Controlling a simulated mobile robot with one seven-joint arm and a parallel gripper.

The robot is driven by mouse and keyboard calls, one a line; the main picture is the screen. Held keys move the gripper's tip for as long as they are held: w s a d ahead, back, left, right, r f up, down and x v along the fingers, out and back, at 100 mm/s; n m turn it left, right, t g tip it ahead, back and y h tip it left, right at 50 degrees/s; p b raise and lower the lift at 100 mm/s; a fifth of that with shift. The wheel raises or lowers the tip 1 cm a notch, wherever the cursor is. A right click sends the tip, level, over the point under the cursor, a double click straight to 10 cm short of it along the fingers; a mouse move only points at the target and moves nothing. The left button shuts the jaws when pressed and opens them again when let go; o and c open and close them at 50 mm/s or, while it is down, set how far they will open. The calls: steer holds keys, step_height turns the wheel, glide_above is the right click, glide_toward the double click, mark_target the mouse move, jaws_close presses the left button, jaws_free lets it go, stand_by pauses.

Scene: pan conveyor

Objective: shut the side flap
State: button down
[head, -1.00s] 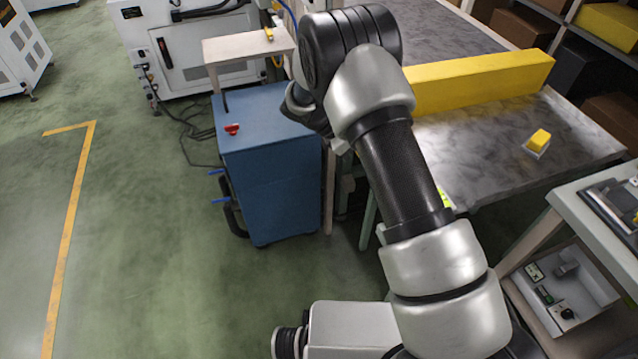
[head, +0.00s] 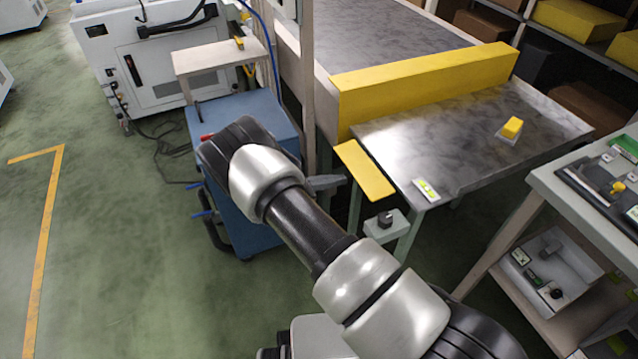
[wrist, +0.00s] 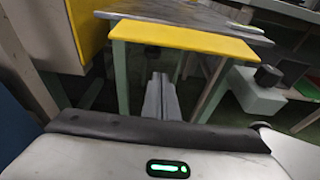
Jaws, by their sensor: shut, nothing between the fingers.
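The side flap is a flat yellow plate (head: 364,170) along the left edge of the metal table (head: 450,135) in the head view. It sticks outward from that edge, and its broad face shows. In the wrist view the flap (wrist: 185,40) crosses the upper middle, with the table's grey top behind it. My gripper (head: 330,183) is just left of the flap in the head view, partly hidden by my arm. In the wrist view its closed fingers (wrist: 160,88) point toward the flap, below its near edge, with nothing between them. I cannot tell whether they touch it.
A long yellow barrier (head: 430,85) stands across the table. A small yellow block (head: 511,128) lies on the table top. A grey box with a black knob (head: 386,225) is below the flap. A blue cabinet (head: 245,115) stands to the left. Green floor is open at left.

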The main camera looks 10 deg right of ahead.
step_height(320, 180, up, 4)
stand_by(0.4)
